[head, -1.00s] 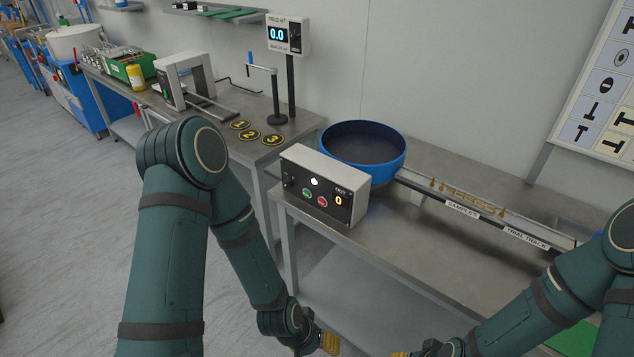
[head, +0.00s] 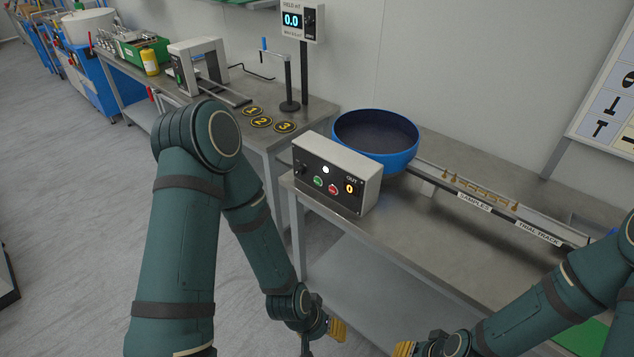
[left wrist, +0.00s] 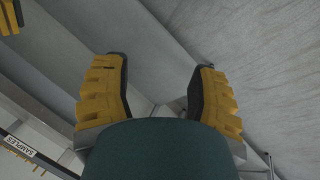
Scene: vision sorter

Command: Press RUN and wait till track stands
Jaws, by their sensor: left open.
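The control box (head: 338,172) stands at the bench's front left corner. Its dark face has a green button (head: 318,181), a red button (head: 333,189), a white light or knob (head: 325,169) and an OUT display reading 0. The lettering on the buttons is too small to read. The track (head: 490,201), labelled SAMPLES and TRIAL TRACK, runs right from the blue bowl (head: 372,138) and carries several brass pieces. My left gripper (left wrist: 158,95) is open and empty, below and in front of the box, touching nothing. Part of my right gripper (head: 405,348) shows at the bottom edge; its jaws are unclear.
The bench top (head: 420,215) in front of the track is clear, with a lower shelf (head: 350,270) beneath. A second bench at left bears numbered yellow-black discs (head: 261,122), a display on a post (head: 303,21) and a grey arch-shaped device (head: 197,68).

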